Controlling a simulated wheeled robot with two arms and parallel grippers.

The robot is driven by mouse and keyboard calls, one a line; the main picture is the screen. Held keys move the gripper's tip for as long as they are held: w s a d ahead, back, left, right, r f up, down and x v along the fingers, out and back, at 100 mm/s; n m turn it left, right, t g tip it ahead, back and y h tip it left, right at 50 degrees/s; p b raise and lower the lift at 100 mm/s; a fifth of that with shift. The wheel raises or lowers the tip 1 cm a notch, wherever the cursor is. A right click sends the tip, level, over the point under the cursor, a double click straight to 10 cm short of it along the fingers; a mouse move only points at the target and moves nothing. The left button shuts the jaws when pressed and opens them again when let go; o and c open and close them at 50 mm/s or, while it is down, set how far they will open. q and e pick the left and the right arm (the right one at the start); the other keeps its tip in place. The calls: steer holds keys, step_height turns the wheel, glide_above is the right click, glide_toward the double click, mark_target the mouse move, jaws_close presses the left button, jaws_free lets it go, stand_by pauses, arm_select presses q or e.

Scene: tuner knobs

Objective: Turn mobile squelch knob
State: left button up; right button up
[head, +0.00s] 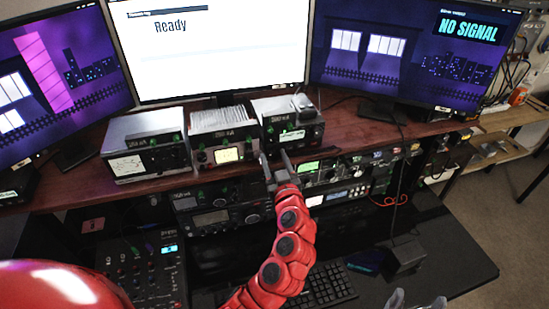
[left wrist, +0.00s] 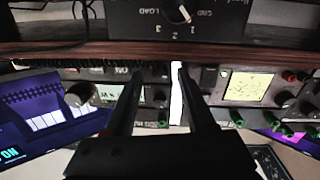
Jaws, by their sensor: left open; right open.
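My left gripper (head: 275,165) is open at the shelf's front edge, in front of the rightmost small box (head: 288,127). In the left wrist view, its two fingers (left wrist: 156,74) are apart with nothing gripped between them. Dark-faced units with small knobs and green parts lie behind them. A round grey knob (left wrist: 80,95) sits left of the fingers, and a dial knob (left wrist: 180,14) marked LOAD and GND is at the top. I cannot tell which knob is the mobile squelch; labels are too small. My right gripper (head: 418,301) is open at the bottom edge, only its tips showing.
Two other boxes (head: 145,145) (head: 223,136) stand on the wooden shelf (head: 60,198). Radios (head: 215,212) fill the space under it. Three monitors (head: 215,50) stand behind. A mixer (head: 140,268), keyboard (head: 330,285) and small dark box (head: 404,255) are on the black desk.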

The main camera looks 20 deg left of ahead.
arm_select(q)
jaws_close()
steer(key=shift+f+m+b, duration=0.2)
steer(key=shift+m+b, duration=0.4)
steer(key=shift+m, duration=0.1)
steer(key=shift+m+b, duration=0.5)
steer(key=shift+m, duration=0.6)
steer(key=shift+r+m, duration=0.15)
steer(key=shift+m, duration=0.45)
jaws_free()
